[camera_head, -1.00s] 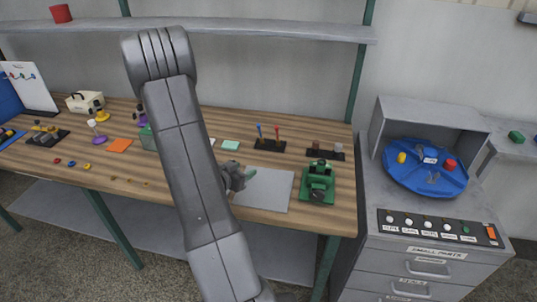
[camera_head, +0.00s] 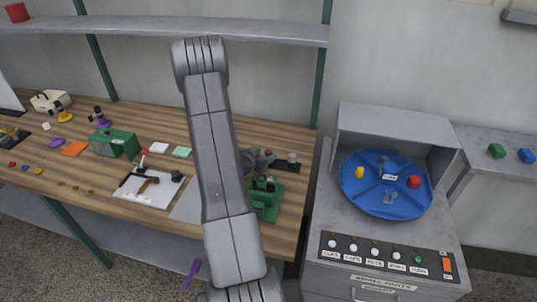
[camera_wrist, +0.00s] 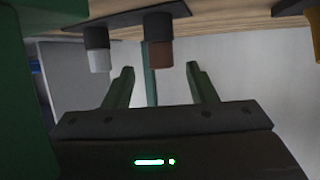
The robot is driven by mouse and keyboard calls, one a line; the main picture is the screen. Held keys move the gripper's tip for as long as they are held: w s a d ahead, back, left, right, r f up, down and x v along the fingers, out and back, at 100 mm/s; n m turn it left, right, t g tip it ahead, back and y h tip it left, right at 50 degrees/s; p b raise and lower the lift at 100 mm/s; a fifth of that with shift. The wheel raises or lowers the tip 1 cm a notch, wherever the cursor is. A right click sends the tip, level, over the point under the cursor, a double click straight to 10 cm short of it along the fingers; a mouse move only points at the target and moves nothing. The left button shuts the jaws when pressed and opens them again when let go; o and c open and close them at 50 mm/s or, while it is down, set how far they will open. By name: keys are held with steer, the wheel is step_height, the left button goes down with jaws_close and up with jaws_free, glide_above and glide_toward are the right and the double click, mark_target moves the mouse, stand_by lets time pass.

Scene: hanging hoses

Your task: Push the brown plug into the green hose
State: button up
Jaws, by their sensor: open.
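The brown plug (camera_wrist: 161,55) shows in the wrist view, where the picture looks upside down. It stands in a dark socket on a black plate (camera_wrist: 130,24). My gripper (camera_wrist: 162,72) is open, its two green fingers apart and the brown plug lined up between the tips; whether it is within them I cannot tell. A grey-white plug (camera_wrist: 98,61) stands beside it. In the head view, my gripper (camera_head: 266,157) is over the bench's right end and hides the brown plug; the grey-white plug shows just right of it. I cannot make out a green hose.
A green machine (camera_head: 266,200) stands close in front of my gripper. A grey cabinet (camera_head: 325,215) with a blue round tray (camera_head: 372,199) is to the right. A white board with tools (camera_head: 148,187) and a green box (camera_head: 114,144) lie left. My arm hides mid-bench.

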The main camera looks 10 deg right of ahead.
mark_target(268, 151)
steer(key=p+x, duration=0.1)
steer(key=x, duration=0.3)
steer(key=shift+a, duration=0.1)
steer(key=shift+c, duration=0.2)
steer(key=c, duration=1)
steer(key=shift+r, duration=0.15)
